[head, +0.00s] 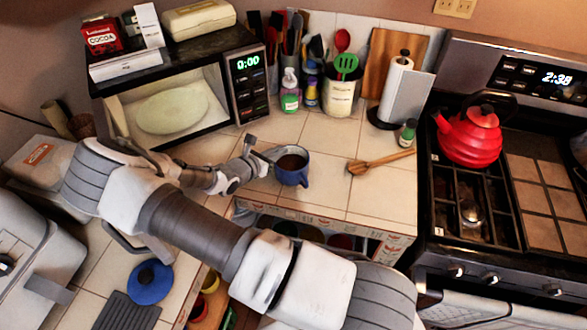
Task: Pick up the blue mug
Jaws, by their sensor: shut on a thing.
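The blue mug (291,177) stands upright on the tiled counter, near its front edge, with dark brown contents showing inside. My gripper (266,160) reaches in from the left and is shut at the mug's left rim. The exact contact of the fingers on the mug is small and hard to make out. The mug appears to be at counter level; I cannot tell whether it is lifted.
An open microwave (180,97) stands behind my arm. A wooden spoon (378,162) lies to the right of the mug. A paper towel holder (397,90), utensil crock (340,95) and bottles stand at the back. A red kettle (470,135) sits on the stove.

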